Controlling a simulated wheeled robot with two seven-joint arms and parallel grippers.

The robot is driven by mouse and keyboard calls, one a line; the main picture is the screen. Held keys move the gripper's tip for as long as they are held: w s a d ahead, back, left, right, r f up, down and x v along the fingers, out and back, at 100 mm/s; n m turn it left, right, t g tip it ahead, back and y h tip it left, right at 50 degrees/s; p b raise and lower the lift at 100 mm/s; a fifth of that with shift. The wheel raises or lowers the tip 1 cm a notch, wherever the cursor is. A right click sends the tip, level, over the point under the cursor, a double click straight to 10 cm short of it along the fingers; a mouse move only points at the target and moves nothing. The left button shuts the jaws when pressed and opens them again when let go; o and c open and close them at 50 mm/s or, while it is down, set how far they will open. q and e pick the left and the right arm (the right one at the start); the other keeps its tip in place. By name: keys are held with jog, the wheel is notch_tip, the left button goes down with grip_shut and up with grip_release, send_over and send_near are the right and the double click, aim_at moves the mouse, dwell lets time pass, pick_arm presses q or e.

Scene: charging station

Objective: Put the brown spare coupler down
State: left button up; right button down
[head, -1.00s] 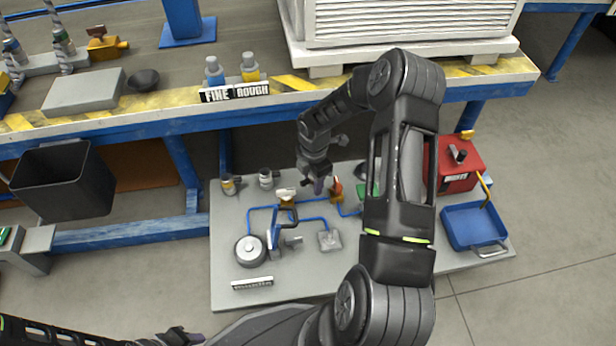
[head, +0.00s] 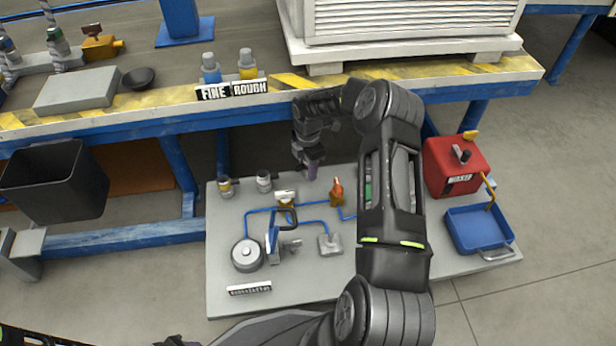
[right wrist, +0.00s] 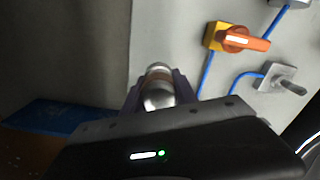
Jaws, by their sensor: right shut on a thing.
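My right gripper (head: 311,173) is above the back edge of the grey board (head: 225,290), left of the orange-handled valve (head: 337,192). In the right wrist view its purple fingers are shut on the spare coupler (right wrist: 159,88), a silver piece with a brownish band. The coupler is hidden in the head view. I cannot tell whether it touches anything. The valve also shows in the right wrist view (right wrist: 238,38), apart from the fingers. My left gripper barely shows at the bottom edge of the head view, and its jaws cannot be made out.
Two small fittings, one with a yellow band (head: 225,187) and one grey (head: 264,181), stand on the board's back left. Blue pipes, a round gauge (head: 248,254) and a grey lever valve (head: 330,244) fill its middle. A red box (head: 455,165) and blue tray (head: 478,230) are at right.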

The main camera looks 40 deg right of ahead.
aim_at(308, 184)
jog(key=shift+f+b, duration=0.6)
jog(key=shift+f, duration=1.25)
jog(key=shift+f, duration=0.1)
jog(key=c, duration=1)
grip_release()
jog(key=shift+o, duration=0.2)
notch_tip(308, 184, up, 11)
jog(key=p, duration=0.4)
jog(key=shift+r, duration=0.6)
